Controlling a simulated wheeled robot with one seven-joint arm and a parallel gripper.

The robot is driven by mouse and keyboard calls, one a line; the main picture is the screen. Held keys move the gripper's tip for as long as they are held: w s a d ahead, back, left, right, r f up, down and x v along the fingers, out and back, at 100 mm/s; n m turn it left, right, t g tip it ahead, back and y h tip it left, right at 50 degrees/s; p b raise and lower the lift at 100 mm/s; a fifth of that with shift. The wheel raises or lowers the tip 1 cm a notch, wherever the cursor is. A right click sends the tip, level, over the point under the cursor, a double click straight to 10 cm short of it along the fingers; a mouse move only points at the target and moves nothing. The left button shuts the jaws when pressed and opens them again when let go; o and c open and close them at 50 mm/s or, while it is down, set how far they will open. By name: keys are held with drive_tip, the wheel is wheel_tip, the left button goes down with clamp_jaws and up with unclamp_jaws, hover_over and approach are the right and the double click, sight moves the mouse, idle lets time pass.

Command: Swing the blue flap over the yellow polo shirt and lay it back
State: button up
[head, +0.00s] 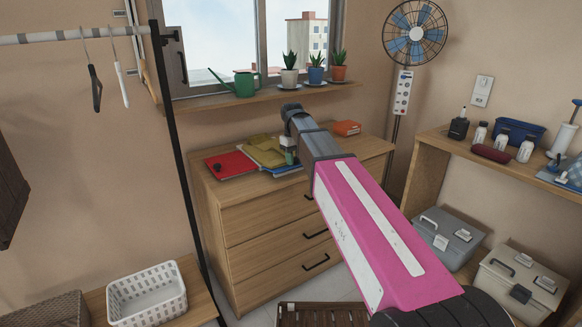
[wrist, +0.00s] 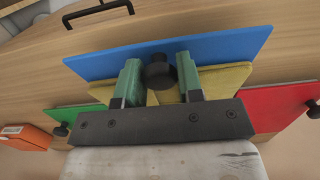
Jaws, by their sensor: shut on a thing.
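The blue flap (wrist: 170,50) is a flat board with a black knob (wrist: 158,74), at the dresser's front side. In the head view a strip of the blue flap (head: 285,171) shows beside my gripper. My gripper (wrist: 157,65) has green fingers on both sides of the knob and is shut on it. The yellow polo shirt (wrist: 218,80) lies folded beside the blue flap, partly hidden by my fingers; it also shows in the head view (head: 262,150). The red flap (head: 229,163) and a green flap (wrist: 88,118) lie at the shirt's sides.
The wooden dresser (head: 260,217) has drawers with black handles. An orange box (head: 346,128) stands on its top at the right. A windowsill (head: 262,95) with plants and a green watering can is behind. A black clothes rack post (head: 178,150) rises at the left.

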drive_tip(key=shift+w+a+r+g, duration=0.3)
drive_tip(key=shift+w+r, duration=0.25)
drive_tip(key=shift+r, duration=0.2)
drive_tip(key=shift+w+a+r+h, duration=0.1)
drive_tip(key=shift+r+h, duration=0.2)
drive_tip(key=shift+r, duration=0.05)
drive_tip(key=shift+w+a+r+g, duration=0.45)
drive_tip(key=shift+w+r+g, duration=0.05)
drive_tip(key=shift+w, duration=0.15)
drive_tip(key=shift+w+a+r+h, duration=0.15)
drive_tip(key=shift+r+h, duration=0.15)
drive_tip(key=shift+r, duration=0.05)
